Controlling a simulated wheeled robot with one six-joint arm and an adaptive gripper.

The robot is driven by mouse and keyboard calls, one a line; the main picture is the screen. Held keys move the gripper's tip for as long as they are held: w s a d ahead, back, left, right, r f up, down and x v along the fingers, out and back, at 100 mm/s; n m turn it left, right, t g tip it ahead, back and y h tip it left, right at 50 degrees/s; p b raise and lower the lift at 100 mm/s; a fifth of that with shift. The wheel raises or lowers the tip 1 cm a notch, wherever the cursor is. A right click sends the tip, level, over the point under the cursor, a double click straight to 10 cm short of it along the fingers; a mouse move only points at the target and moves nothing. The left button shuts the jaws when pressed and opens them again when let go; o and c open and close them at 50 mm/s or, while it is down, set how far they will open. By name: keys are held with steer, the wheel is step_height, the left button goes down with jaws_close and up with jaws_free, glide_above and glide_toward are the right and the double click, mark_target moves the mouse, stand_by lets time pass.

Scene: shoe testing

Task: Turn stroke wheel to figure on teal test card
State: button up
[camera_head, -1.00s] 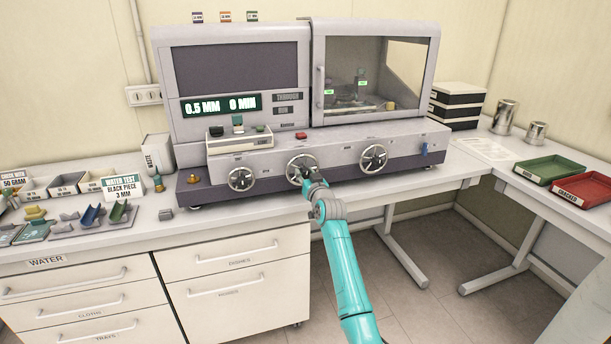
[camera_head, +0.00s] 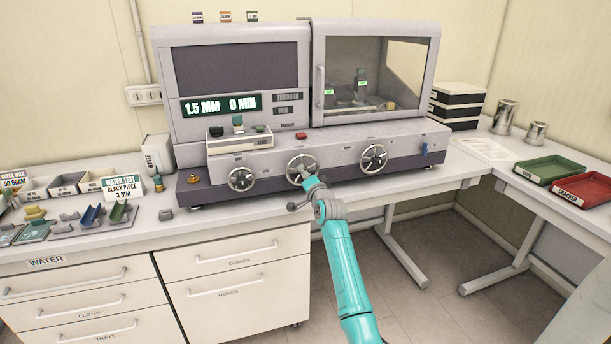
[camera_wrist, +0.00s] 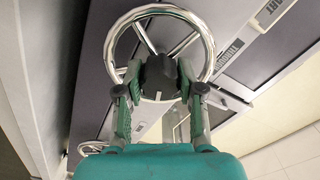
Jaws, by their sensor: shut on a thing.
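The middle handwheel (camera_head: 302,168) is on the front of the grey test machine. My gripper (camera_head: 309,180) is at its centre. In the wrist view, the wheel's chrome rim (camera_wrist: 207,45) circles my gripper (camera_wrist: 160,76), whose fingers are shut on the wheel's dark hub knob (camera_wrist: 158,72). The machine's display (camera_head: 221,105) reads 1.5 MM and 0 MIN. The test card (camera_head: 122,188) stands on the bench at left and reads WATER TEST, BLACK PIECE, 3 MM, with a teal heading. No label for the middle wheel is readable.
Other handwheels flank it at left (camera_head: 240,179) and right (camera_head: 373,158). A red button (camera_head: 301,135) sits above on the machine. A small tray with pieces (camera_head: 240,142) stands on the machine's ledge. Green (camera_head: 549,167) and red (camera_head: 583,189) trays lie at right. The floor ahead of the bench is clear.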

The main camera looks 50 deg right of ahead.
steer(key=m, duration=0.5)
steer(key=shift+r+m, duration=0.25)
steer(key=shift+m, duration=2.15)
steer(key=o, duration=0.9)
steer(key=shift+c, duration=0.2)
steer(key=shift+o, duration=1.4)
steer(key=shift+w+f, duration=0.1)
steer(key=shift+f, duration=0.1)
